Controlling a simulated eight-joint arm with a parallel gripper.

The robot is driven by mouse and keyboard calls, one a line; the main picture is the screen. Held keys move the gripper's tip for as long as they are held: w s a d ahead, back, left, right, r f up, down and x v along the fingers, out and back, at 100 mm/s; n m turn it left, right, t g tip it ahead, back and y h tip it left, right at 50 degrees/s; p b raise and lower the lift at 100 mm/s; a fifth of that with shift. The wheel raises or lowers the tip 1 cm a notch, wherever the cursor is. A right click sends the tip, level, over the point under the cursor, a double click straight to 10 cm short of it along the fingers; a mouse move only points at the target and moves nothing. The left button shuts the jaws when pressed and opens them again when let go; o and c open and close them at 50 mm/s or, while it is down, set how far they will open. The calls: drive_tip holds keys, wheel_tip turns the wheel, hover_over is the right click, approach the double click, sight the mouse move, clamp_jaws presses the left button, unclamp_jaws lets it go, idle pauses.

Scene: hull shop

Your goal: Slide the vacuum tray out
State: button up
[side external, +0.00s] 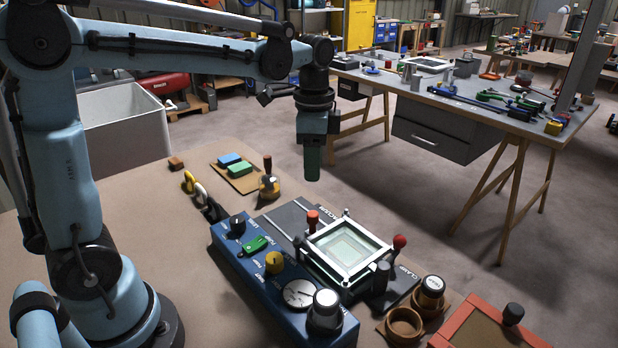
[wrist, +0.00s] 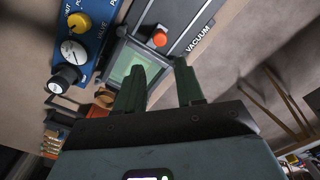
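A dark flat plate (side external: 288,216) beside a blue control box carries the word VACUUM at its far end, and CLAMP at its right end. A red knob (side external: 312,219) stands near the VACUUM end; it also shows as an orange-red knob (wrist: 160,38) in the wrist view, by the VACUUM lettering. A silver square frame with a pale pane (side external: 346,246) sits on the plate. I cannot tell which part slides as the tray. My gripper (side external: 312,178) points down above and beyond the plate, apart from it. In the wrist view its two fingers (wrist: 160,68) are apart with nothing between them.
The blue control box (side external: 270,275) has several knobs and a gauge. A second red knob (side external: 400,241) stands by CLAMP. Wooden rings (side external: 404,326) and a red-edged board (side external: 485,325) lie at right. A wooden-handled tool (side external: 268,183) and coloured blocks (side external: 240,169) lie behind.

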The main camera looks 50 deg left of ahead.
sight(312, 213)
wheel_tip(312, 213, down, 12)
drive_tip(key=shift+r, duration=0.2)
idle(0.4)
drive_tip(key=shift+c, duration=0.3)
clamp_jaws()
drive_tip(key=shift+a, duration=0.1)
